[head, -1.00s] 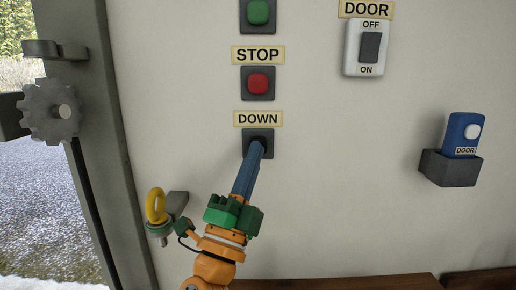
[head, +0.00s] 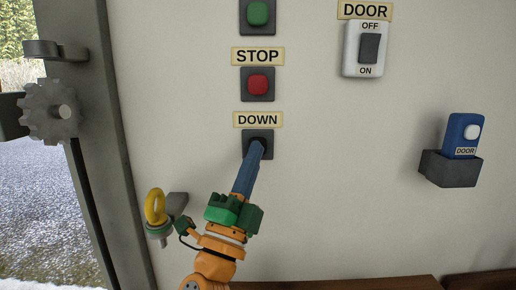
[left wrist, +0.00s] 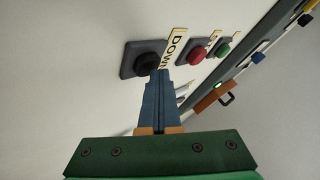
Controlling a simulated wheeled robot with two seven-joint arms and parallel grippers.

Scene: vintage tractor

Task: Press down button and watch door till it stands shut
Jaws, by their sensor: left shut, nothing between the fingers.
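The DOWN button is a black button on a dark square plate (head: 258,136) under a cream DOWN label (head: 258,119) on the wall. My left gripper (head: 257,150) is shut and empty, and its blue fingertips overlap the black button in the head view. In the left wrist view the black button (left wrist: 147,64) shows just beyond the fingertips (left wrist: 159,78); I cannot tell how far it is pressed in. The door itself is not clearly seen; the doorway at the left shows snowy ground outside. My right gripper is not in view.
Above are the red STOP button (head: 258,84) and a green button (head: 258,12). A DOOR switch (head: 369,48) and a blue DOOR remote (head: 463,135) in a dark holder are at the right. A yellow ring (head: 155,206) and a gear (head: 50,111) are at the left.

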